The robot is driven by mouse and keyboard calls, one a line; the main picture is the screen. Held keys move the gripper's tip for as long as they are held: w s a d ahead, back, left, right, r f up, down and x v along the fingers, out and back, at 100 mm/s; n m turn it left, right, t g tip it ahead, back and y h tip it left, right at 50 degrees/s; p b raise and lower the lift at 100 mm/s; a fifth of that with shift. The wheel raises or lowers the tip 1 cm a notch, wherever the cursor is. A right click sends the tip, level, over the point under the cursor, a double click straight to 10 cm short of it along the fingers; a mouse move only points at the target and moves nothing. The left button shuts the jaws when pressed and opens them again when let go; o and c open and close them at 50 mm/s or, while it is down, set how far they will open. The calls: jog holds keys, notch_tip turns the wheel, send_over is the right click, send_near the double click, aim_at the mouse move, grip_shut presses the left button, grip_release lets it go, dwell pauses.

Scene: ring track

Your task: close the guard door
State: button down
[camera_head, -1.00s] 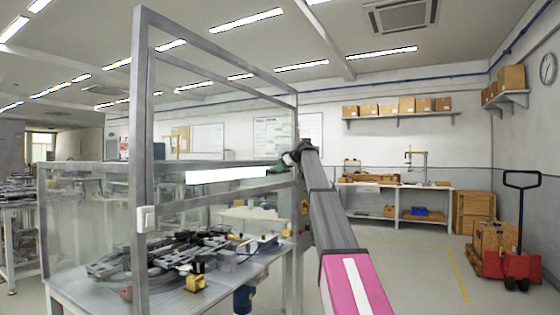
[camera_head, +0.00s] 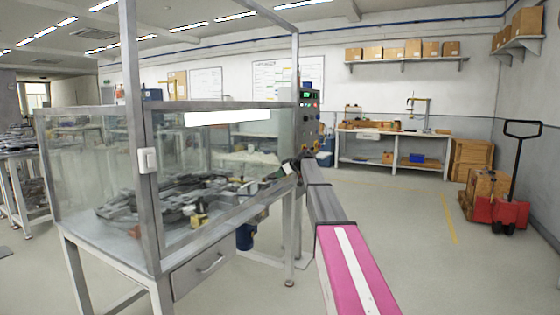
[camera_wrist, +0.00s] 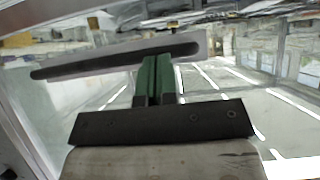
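The guard door (camera_head: 215,150) is a clear panel in a grey frame at the front of the machine guard. In the head view its top bar is level with the top of the side panels, and its bottom bar lies close above the table edge. A small white box (camera_head: 148,160) is on the left post.
Below the door is a drawer (camera_head: 203,270) with a handle. A control panel (camera_head: 309,103) stands right of the guard. Mechanical parts (camera_head: 180,203) lie inside. The floor to the right is open as far as a workbench (camera_head: 395,134) and a red pallet truck (camera_head: 503,212).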

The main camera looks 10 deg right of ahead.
jog(key=shift+f, duration=2.05)
jog(key=shift+a, duration=0.1)
